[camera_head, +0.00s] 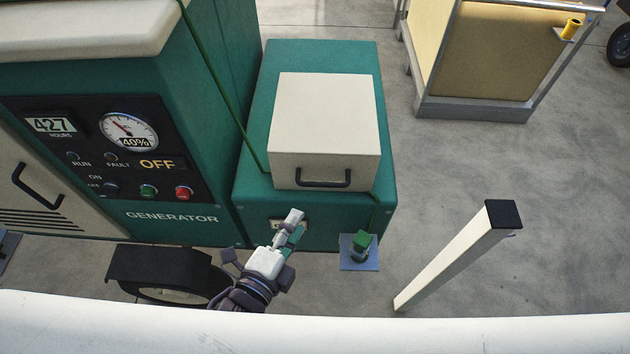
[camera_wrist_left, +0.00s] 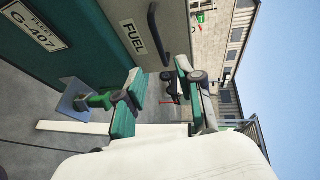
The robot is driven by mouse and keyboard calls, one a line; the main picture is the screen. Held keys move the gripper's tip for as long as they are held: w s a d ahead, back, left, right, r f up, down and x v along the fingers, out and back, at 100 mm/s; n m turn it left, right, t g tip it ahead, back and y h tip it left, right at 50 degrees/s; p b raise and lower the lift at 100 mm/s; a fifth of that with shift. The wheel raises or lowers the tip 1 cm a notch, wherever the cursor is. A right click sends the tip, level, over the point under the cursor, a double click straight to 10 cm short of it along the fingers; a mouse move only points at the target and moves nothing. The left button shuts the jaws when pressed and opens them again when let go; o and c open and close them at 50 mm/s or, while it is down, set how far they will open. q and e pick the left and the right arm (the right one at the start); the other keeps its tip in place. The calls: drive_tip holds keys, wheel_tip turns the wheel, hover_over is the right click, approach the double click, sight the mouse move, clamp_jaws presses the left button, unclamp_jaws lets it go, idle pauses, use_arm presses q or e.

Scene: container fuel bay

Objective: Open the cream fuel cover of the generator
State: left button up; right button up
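The cream fuel cover (camera_head: 325,115) sits shut on the green fuel box beside the generator (camera_head: 170,190). A dark handle (camera_head: 323,179) runs along its front face. In the left wrist view the cover's front face shows a FUEL label (camera_wrist_left: 134,37) and the same handle (camera_wrist_left: 158,32). My left gripper (camera_head: 296,225) is below and a little left of the handle, in front of the green box. In the left wrist view its two teal-padded fingers (camera_wrist_left: 158,72) are spread with nothing between them, apart from the handle. My right gripper is not in view.
A green-topped fitting on a blue plate (camera_head: 360,251) stands at the box's front right. A cream post with a black cap (camera_head: 455,258) stands further right. A cream-panelled cart (camera_head: 490,60) is at the back right. Grey floor between them is clear.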

sight(321, 183)
use_arm(q)
drive_tip(key=p+x, duration=0.1)
drive_tip(key=x, duration=1.2)
drive_tip(key=shift+f, duration=0.1)
clamp_jaws()
